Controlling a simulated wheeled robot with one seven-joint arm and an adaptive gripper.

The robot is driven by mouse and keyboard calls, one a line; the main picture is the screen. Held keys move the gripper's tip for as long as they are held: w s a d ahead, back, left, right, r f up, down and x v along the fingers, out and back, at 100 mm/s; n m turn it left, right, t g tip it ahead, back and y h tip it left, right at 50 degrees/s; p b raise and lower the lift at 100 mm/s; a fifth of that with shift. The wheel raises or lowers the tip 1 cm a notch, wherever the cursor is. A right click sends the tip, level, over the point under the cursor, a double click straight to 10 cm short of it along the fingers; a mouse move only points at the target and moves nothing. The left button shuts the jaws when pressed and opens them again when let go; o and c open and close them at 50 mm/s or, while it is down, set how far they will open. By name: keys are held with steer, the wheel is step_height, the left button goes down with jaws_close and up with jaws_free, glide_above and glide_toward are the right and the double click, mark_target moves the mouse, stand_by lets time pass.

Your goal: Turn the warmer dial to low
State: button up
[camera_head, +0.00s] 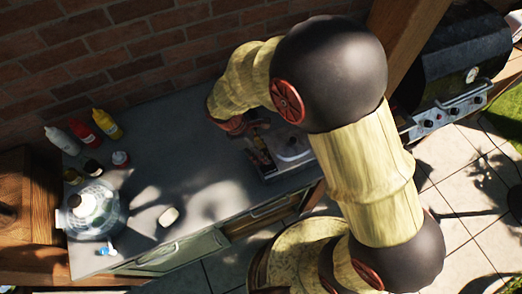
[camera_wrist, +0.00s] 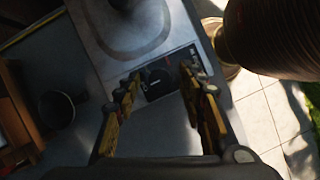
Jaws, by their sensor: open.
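The warmer (camera_head: 297,158) is a grey metal unit on the counter, partly hidden behind my arm in the head view. In the wrist view its top plate (camera_wrist: 92,28) fills the upper middle. The dial (camera_wrist: 160,82) is a round black knob on a dark panel with small pale markings, too small to read. My gripper (camera_wrist: 161,74) is open, with one finger left and one right of the dial in the picture. I cannot tell whether either finger touches it. In the head view my gripper (camera_head: 258,153) is over the warmer's left side.
The grey counter (camera_head: 190,150) is mostly clear in the middle. Bottles (camera_head: 105,122), a glass-like domed vessel (camera_head: 93,210) and a pale small object (camera_head: 168,216) stand at left. A grill (camera_head: 450,75) stands at right.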

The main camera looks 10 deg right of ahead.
steer(key=shift+c, duration=0.3)
jaws_close()
stand_by(0.5)
steer(key=m+g+p, duration=0.1)
steer(key=m, duration=0.1)
steer(key=m+g+p, duration=0.1)
steer(key=m, duration=0.2)
steer(key=shift+w+r+m+y, duration=0.1)
steer(key=shift+w+m+y, duration=0.1)
steer(key=shift+m+y, duration=0.15)
steer(key=m+g+y+p, duration=0.1)
steer(key=m, duration=0.2)
steer(key=m+y+p, duration=0.1)
steer(key=m, duration=0.2)
steer(key=shift+w+d+g, duration=0.1)
steer(key=shift+d+g, duration=0.05)
steer(key=shift+g, duration=0.25)
steer(key=shift+m, duration=0.25)
jaws_free()
steer(key=shift+o, duration=0.3)
